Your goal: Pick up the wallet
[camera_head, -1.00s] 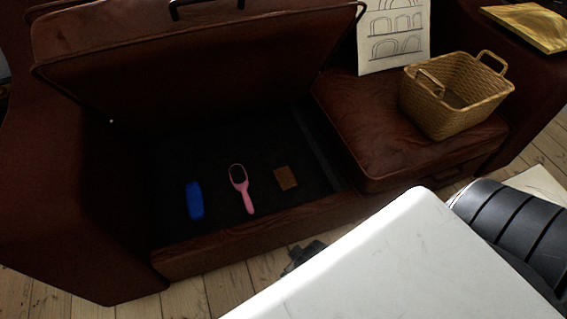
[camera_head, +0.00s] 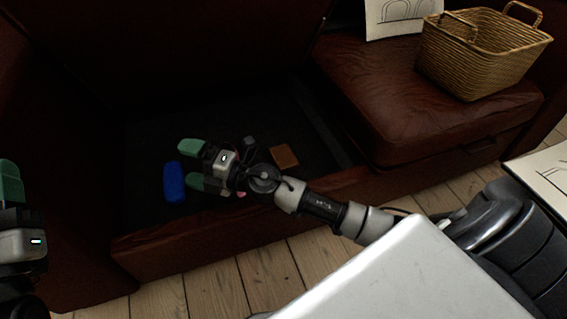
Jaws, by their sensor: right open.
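The wallet (camera_head: 284,156) is a small brown square lying flat on the dark floor of the sofa's open storage compartment (camera_head: 140,150). My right gripper (camera_head: 194,166) reaches in over the compartment with its green-tipped fingers apart and nothing between them. It points left, and the wallet lies to the right of its wrist, not between the fingers. My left gripper (camera_head: 10,190) shows only in part at the left edge, with one green fingertip visible, so its opening cannot be judged.
A blue case (camera_head: 174,182) lies beside my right fingertips. A pink hairbrush (camera_head: 241,194) is mostly hidden under the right gripper. The compartment's front wall (camera_head: 205,228) stands below my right arm. A wicker basket (camera_head: 480,60) sits on the sofa seat (camera_head: 400,95) to the right.

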